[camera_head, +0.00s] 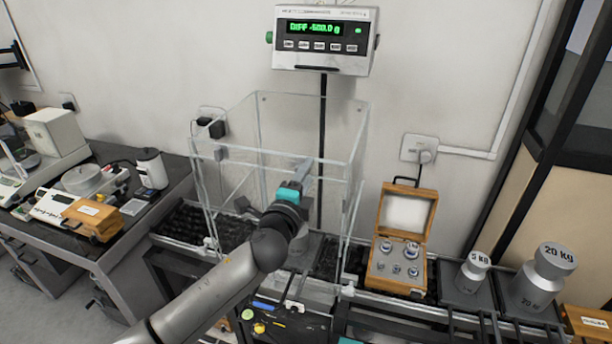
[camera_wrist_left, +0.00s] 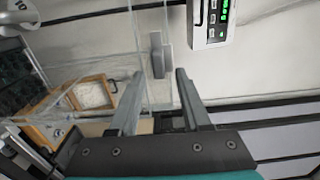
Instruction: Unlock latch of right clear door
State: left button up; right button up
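The clear enclosure (camera_head: 345,140) stands under the scale display in the head view. Its clear panels overlap, so the right door's edges are hard to tell apart. My left gripper (camera_head: 304,168) is at the front of the enclosure, its fingers pointing towards it. In the left wrist view the left gripper (camera_wrist_left: 158,84) is open, its two fingers apart with nothing between them. A grey two-piece block (camera_wrist_left: 157,54), which looks like the latch, lies just beyond the fingertips, on the clear panel. In the head view the arm hides this spot. My right gripper is in neither view.
The scale display (camera_head: 325,40) is on the wall above. An open wooden weight box (camera_head: 404,232) stands right of the enclosure, with a 5 kg weight (camera_head: 472,272) and a 20 kg weight (camera_head: 543,277) farther right. A side table with instruments (camera_head: 150,205) is at left.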

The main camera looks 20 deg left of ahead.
pick_arm(q)
jog(key=shift+s, duration=0.1)
jog(key=s+b, duration=0.2)
jog(key=s, duration=1.3)
jog(key=shift+a, duration=0.3)
